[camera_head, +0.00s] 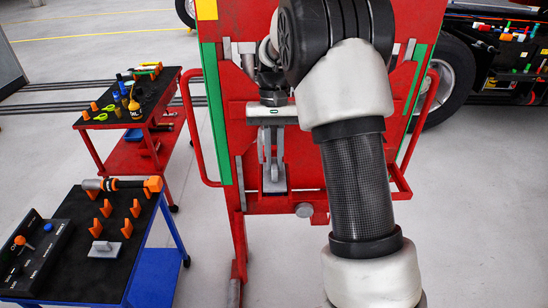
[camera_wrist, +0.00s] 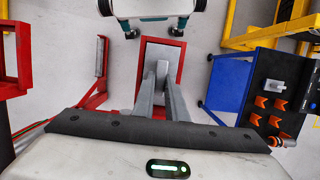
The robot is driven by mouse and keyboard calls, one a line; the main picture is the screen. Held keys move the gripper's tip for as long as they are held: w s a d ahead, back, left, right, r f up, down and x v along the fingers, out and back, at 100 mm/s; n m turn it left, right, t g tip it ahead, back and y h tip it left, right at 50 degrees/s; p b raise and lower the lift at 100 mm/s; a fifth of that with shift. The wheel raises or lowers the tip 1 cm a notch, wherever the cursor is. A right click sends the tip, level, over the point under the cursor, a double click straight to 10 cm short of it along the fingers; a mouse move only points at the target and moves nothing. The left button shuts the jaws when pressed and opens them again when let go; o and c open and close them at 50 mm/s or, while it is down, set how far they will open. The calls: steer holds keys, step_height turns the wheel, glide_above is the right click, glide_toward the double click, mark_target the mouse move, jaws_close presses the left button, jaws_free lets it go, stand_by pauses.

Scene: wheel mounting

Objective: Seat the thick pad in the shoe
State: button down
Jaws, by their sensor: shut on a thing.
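My gripper (camera_head: 273,166) points down in front of the red stand in the head view. In the wrist view its two grey fingers (camera_wrist: 162,72) converge over a red-rimmed, tray-like part (camera_wrist: 173,46) with a grey inside; I take this as the shoe. The gripper is shut on a grey piece (camera_head: 274,183), seemingly the thick pad, low on the stand. The fingers hide most of the piece in the wrist view, so I cannot tell whether it touches the shoe's floor. A second light grey pad with an upright tab (camera_head: 104,249) lies on the blue cart.
The blue cart (camera_head: 158,280) at lower left carries orange holders (camera_head: 106,208), a tool (camera_head: 122,184) and a control box (camera_head: 30,255). A red cart (camera_head: 135,160) with tools stands behind it. Red side rails (camera_head: 188,130) flank the stand. Floor between carts and stand is clear.

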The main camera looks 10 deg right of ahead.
steer(key=shift+w+f+b, duration=0.15)
steer(key=shift+f+b, duration=0.4)
steer(key=shift+f, duration=0.7)
steer(key=c, duration=1.7)
jaws_free()
steer(key=shift+r, duration=0.1)
steer(key=p+v, duration=0.1)
steer(key=v, duration=1.6)
steer(key=shift+r+p, duration=0.15)
steer(key=shift+p, duration=0.2)
